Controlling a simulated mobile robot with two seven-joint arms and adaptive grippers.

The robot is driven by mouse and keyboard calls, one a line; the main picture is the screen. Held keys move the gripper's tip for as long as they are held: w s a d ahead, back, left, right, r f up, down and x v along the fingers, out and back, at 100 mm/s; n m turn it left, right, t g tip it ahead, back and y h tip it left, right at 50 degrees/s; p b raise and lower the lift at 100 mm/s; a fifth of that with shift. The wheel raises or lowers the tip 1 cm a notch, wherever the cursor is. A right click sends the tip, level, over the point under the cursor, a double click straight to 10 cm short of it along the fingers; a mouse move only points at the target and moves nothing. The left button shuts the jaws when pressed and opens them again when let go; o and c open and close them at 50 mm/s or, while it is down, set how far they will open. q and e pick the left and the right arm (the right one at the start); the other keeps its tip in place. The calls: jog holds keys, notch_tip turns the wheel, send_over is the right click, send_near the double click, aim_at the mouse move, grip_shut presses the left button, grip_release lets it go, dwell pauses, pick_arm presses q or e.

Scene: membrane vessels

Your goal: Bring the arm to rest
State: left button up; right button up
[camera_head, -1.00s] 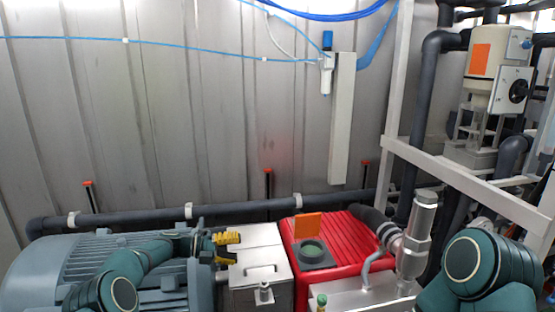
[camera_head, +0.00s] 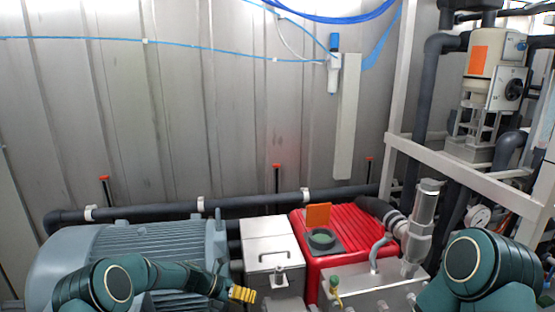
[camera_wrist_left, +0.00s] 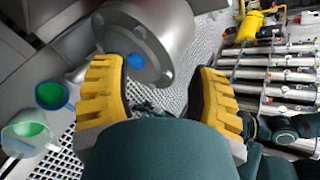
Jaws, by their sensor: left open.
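My left gripper (camera_head: 243,294) has yellow fingers and shows low in the head view, in front of the grey ribbed motor and the metal box. In the left wrist view my left gripper (camera_wrist_left: 158,82) has its two yellow fingers well apart, with nothing held between them. A grey cylindrical body lies beyond the fingers there. My left arm is bent, with its teal links low at the left of the head view. My right arm shows only as teal links at the lower right; its gripper is out of view.
The grey motor (camera_head: 130,245), metal box (camera_head: 268,243) and red ribbed unit (camera_head: 350,232) stand close together. A silver cylinder (camera_head: 424,215) and white frame (camera_head: 470,173) are at right. The corrugated wall (camera_head: 180,120) is behind. Silver tubes (camera_wrist_left: 275,92) fill the wrist view's right side.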

pick_arm(q)
jog(key=s+f+m+g+y, duration=0.1)
jog(key=s+f+m+y, duration=0.3)
jog(key=s+f+m, duration=0.55)
jog(key=s+r+m+y, duration=0.1)
jog(key=s+m+y, duration=0.1)
jog(key=s+m, duration=1.7)
jog(key=s, duration=0.5)
jog(key=shift+r+t+y, duration=0.3)
jog(key=shift+y, duration=0.1)
